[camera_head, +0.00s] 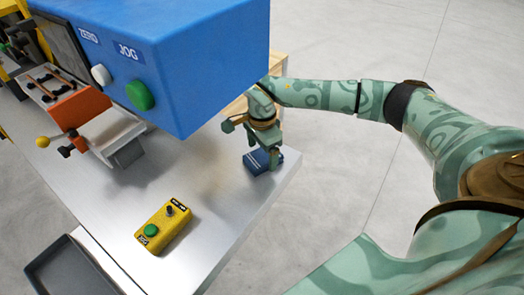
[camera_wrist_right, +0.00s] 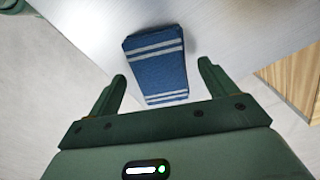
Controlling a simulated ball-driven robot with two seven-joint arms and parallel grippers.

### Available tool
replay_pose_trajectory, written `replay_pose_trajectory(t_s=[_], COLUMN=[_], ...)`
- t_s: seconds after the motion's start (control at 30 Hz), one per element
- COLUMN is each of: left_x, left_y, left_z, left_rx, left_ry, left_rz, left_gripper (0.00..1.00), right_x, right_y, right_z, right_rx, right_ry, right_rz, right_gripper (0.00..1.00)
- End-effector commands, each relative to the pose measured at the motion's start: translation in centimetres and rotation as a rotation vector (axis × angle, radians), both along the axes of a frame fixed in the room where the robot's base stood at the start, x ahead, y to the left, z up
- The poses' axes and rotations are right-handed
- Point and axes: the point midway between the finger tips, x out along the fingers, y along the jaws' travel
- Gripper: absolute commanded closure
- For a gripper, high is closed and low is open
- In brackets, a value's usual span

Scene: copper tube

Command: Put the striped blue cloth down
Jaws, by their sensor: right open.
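The striped blue cloth (camera_head: 258,161) lies folded on the metal table near its right corner. In the right wrist view the cloth (camera_wrist_right: 157,65) is blue with pale stripes near both ends, and it lies flat on the table. My right gripper (camera_head: 268,158) is at the cloth in the head view and partly covers it. In the right wrist view the right gripper (camera_wrist_right: 162,84) is open, with one finger on each side of the cloth's near end and gaps between fingers and cloth. My left gripper does not show.
A blue machine box (camera_head: 205,65) with ZERO and JOG buttons overhangs the metal table (camera_head: 215,205). A yellow control box (camera_head: 163,226) with a green button sits on the table. A dark tray (camera_head: 68,270) is at lower left. Wood (camera_wrist_right: 292,80) shows at the right.

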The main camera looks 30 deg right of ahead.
Motion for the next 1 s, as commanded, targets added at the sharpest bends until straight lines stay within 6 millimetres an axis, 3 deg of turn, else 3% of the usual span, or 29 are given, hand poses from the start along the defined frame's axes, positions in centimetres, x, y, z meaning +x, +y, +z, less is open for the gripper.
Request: replay_pose_trajectory(t_s=[0.3,0.5,0.67,1.0], left_x=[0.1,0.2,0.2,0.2], left_y=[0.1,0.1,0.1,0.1], left_z=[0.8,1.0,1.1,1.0], left_rx=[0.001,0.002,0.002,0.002], left_ry=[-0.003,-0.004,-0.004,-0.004], left_rz=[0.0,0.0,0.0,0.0], left_gripper=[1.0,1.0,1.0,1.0], right_x=[0.1,0.1,0.0,0.0], right_y=[-0.1,0.0,0.0,0.0], right_z=[7.2,10.6,11.6,11.6], right_rx=[-0.001,0.0,-0.001,0.0], right_ry=[-0.006,-0.003,-0.001,-0.001], right_rz=[0.0,0.0,-0.001,-0.001], right_gripper=[0.16,0.16,0.16,0.16])
